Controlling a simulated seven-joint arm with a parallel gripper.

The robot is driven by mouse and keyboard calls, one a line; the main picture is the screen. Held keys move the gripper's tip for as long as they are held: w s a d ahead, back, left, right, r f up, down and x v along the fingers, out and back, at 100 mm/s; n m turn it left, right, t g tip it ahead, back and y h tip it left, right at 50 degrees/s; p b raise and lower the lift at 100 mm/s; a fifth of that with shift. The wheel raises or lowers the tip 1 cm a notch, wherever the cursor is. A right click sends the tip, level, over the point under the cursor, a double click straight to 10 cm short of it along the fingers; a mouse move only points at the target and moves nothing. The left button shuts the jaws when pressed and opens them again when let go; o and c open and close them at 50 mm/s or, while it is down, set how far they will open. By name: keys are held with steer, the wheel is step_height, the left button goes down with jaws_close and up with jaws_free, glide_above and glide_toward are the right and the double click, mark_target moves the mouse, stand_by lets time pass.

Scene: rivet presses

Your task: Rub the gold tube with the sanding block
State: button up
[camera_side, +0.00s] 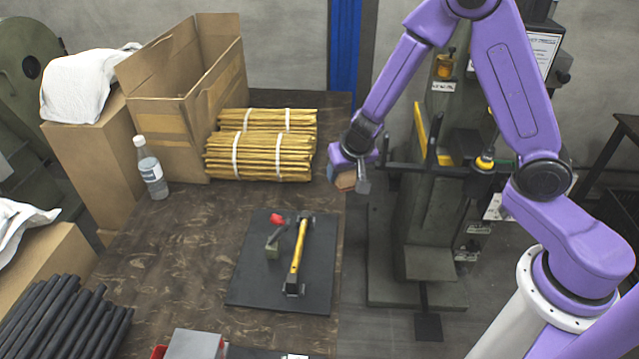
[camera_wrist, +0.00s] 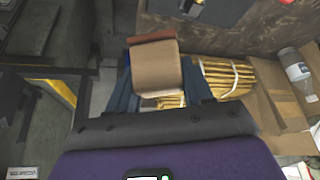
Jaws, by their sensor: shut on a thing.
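My gripper (camera_side: 354,174) is shut on the sanding block (camera_side: 345,182), a small tan block with a reddish-brown edge, held in the air at the table's right edge. In the wrist view, the block (camera_wrist: 155,70) sits between the blue fingers of my gripper (camera_wrist: 160,86). Gold tubes lie in two strapped bundles on the table, a front bundle (camera_side: 270,165) and a rear bundle (camera_side: 295,121). The bundles also show behind the block in the wrist view (camera_wrist: 222,77). The block is apart from them in the side view. I cannot single out one gold tube.
A dark mat (camera_side: 250,290) holds a yellow-handled hammer (camera_side: 300,245) and a small red-topped tool (camera_side: 275,236). An open cardboard box (camera_side: 160,120) and a bottle (camera_side: 151,172) stand at the back left. A press (camera_side: 425,220) with a yellow bar (camera_side: 420,128) stands right of my gripper.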

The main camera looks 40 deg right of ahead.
steer(key=s+d+r+n+t+y, duration=0.1)
steer(key=s+d+r+n, duration=0.15)
steer(key=s+d, duration=0.2)
steer(key=w+a+f+n+y, duration=0.2)
steer(key=w+a+n+y, duration=0.2)
steer(key=w+a+n, duration=0.3)
steer(key=w+a+f+n+y, duration=0.2)
steer(key=a+f+n, duration=0.1)
steer(key=a+f, duration=0.4)
steer(key=shift+w+f+y, duration=0.25)
steer(key=shift+f+y, duration=0.05)
steer(key=shift+f, duration=0.1)
stand_by(0.7)
steer(key=shift+n, duration=0.25)
